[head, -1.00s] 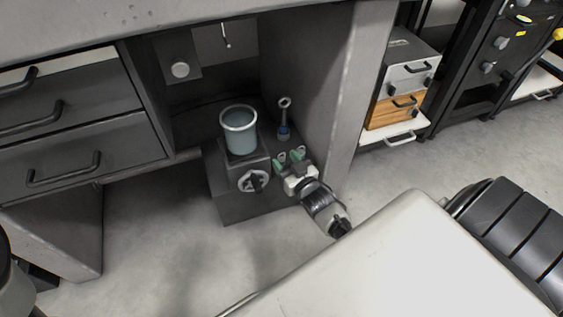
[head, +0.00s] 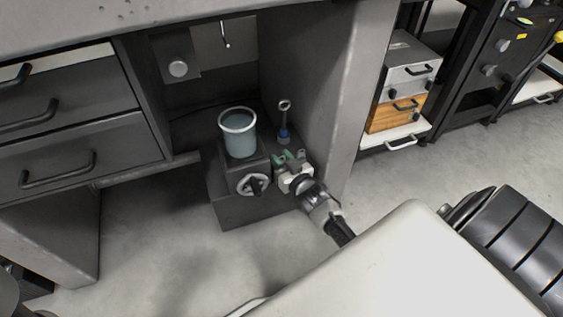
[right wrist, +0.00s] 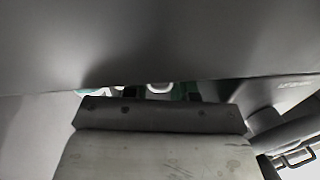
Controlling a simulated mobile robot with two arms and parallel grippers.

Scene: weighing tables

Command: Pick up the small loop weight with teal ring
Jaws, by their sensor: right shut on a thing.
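My right gripper (head: 285,158) reaches in from the lower right to small loop weights on the dark block under the table. Green parts show at its tips. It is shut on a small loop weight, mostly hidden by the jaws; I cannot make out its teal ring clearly. A pale loop top (right wrist: 160,88) shows with green patches in the narrow gap of the right wrist view. A small grey loop (head: 301,154) shows just right of the tips. A taller loop weight with a blue ring (head: 284,131) stands upright behind them. My left gripper is not in view.
A light blue beaker (head: 239,140) stands on the dark block (head: 232,208), left of the gripper, above a round knob (head: 252,185). The table's side panel (head: 345,110) rises close on the right. Drawers (head: 85,155) are at left. Open floor lies in front.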

